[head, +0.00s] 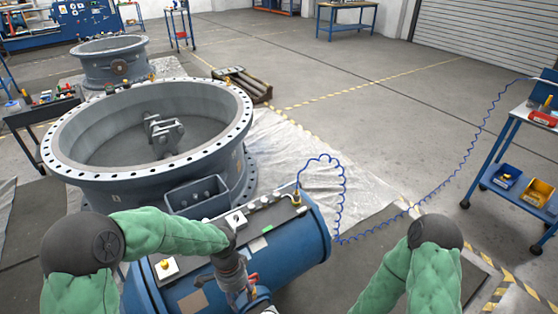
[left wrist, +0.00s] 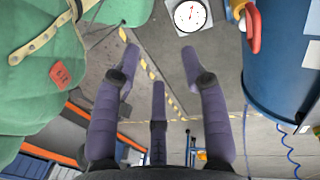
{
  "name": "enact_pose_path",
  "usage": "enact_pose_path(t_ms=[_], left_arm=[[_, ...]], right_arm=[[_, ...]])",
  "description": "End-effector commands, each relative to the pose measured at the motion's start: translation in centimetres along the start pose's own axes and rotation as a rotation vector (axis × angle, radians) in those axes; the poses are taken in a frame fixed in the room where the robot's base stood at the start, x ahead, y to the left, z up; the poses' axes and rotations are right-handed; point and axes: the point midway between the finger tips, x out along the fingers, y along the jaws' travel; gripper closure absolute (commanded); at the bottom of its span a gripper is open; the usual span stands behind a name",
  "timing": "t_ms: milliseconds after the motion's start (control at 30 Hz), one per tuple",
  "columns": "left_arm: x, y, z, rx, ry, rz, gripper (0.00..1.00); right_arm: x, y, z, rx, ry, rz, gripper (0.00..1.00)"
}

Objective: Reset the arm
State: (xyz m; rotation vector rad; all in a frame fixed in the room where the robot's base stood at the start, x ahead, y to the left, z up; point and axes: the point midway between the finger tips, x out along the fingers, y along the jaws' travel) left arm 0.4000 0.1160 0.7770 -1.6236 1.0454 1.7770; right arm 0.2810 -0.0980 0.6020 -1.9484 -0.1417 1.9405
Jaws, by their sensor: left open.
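My left arm, in a green sleeve (head: 165,230), reaches over the blue cylinder (head: 315,232) in the head view. My left gripper (head: 245,292) points down at the near side of that cylinder, partly hidden by fittings there. In the left wrist view its purple-grey fingers (left wrist: 160,52) are spread apart with nothing between them. A white dial gauge (left wrist: 190,15) lies beyond the fingertips, and a blue cylinder (left wrist: 285,65) stands to the right. My right arm (head: 425,270) shows at the lower right of the head view; its gripper is out of view.
A large grey flanged valve body (head: 75,160) stands behind the blue cylinder, with another (head: 110,60) farther back. A coiled blue hose (head: 343,195) runs to a blue cart (head: 490,182) at right. A wooden pallet (head: 243,84) lies behind. The middle floor is open.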

Motion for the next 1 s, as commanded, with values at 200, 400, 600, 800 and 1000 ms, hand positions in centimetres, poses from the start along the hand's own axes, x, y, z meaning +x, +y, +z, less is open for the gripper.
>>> enact_pose_path(t_ms=[200,400,600,800,1000], left_arm=[[2.6,0.6,0.0,-0.094,0.041,0.028,0.56],[5.7,1.4,0.1,-0.226,0.091,0.062,0.56],[9.9,2.9,0.8,-0.438,0.154,0.106,0.56],[15.1,5.3,2.9,-0.786,0.222,0.146,0.56],[17.7,6.8,5.0,-1.039,0.26,0.145,0.56]], right_arm=[[-0.1,-0.1,-0.2,0.0,0.004,0.0,0.5],[-0.2,-0.1,-0.1,0.0,0.003,0.0,0.5],[-0.5,-0.2,-0.1,0.0,0.003,0.0,0.5],[-0.8,-0.3,-0.1,0.0,0.003,0.0,0.5],[-0.9,-0.3,-0.1,0.0,0.003,0.0,0.5]])
